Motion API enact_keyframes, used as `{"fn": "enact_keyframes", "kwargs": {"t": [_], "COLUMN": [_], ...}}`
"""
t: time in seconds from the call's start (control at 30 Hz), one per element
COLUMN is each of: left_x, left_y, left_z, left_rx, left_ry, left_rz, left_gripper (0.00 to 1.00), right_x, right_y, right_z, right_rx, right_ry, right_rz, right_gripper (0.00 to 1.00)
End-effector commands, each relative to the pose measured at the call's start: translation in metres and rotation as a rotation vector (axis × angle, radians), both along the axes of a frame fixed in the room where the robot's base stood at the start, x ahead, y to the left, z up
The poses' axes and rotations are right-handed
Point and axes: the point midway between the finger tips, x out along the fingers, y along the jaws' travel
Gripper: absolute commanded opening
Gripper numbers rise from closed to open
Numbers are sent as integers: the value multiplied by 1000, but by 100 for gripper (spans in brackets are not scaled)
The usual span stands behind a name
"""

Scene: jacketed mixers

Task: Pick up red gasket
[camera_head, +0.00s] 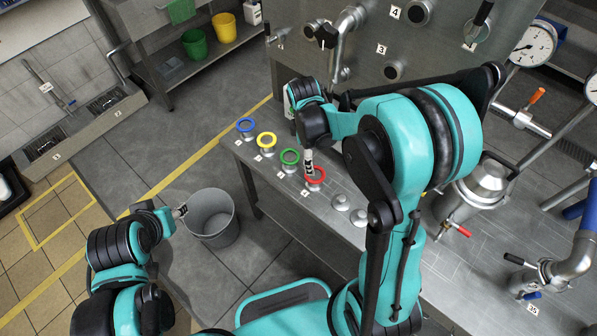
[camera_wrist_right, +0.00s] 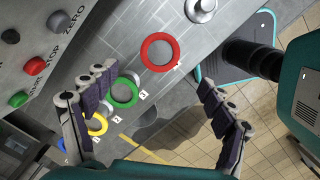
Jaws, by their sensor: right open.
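The red gasket (camera_head: 322,181) lies on a stand near the bench's left edge. It also shows in the right wrist view (camera_wrist_right: 144,52), beyond my fingertips. My right gripper (camera_head: 309,170) points down close above the red gasket and partly covers it in the head view. Its fingers (camera_wrist_right: 155,80) are spread apart in the right wrist view, with nothing between them. I cannot tell whether a finger touches the ring. My left gripper (camera_head: 181,211) is beside the rim of a grey bucket (camera_head: 213,232), far from the gasket; its jaws are too small to judge.
Green (camera_head: 282,158), yellow (camera_head: 259,142) and blue (camera_head: 238,127) gaskets stand in a row beside the red one. Bare round pegs (camera_head: 341,203) are on its other side. The steel mixer panel (camera_head: 365,60) rises behind the bench. A metal vessel (camera_head: 480,190) stands to the right.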

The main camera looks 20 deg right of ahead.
Motion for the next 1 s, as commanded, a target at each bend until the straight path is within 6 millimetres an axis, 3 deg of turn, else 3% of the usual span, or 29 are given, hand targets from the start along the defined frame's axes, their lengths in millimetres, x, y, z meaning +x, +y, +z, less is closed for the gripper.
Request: {"fn": "enact_keyframes", "kwargs": {"t": [0.6,0.9,1.0], "left_x": [0,0,0], "left_y": [0,0,0], "left_z": [-26,-26,-26], "left_rx": [0,0,0], "left_ry": [0,0,0], "left_rz": [0,0,0], "left_gripper": [45,45,45], "right_x": [-4,-5,-5], "right_y": [-11,-12,-12], "right_z": [-76,-80,-80], "right_rx": [-1,-1,-1], "right_ry": [12,12,12], "right_rz": [16,16,16], "right_gripper": [83,83,60]}}
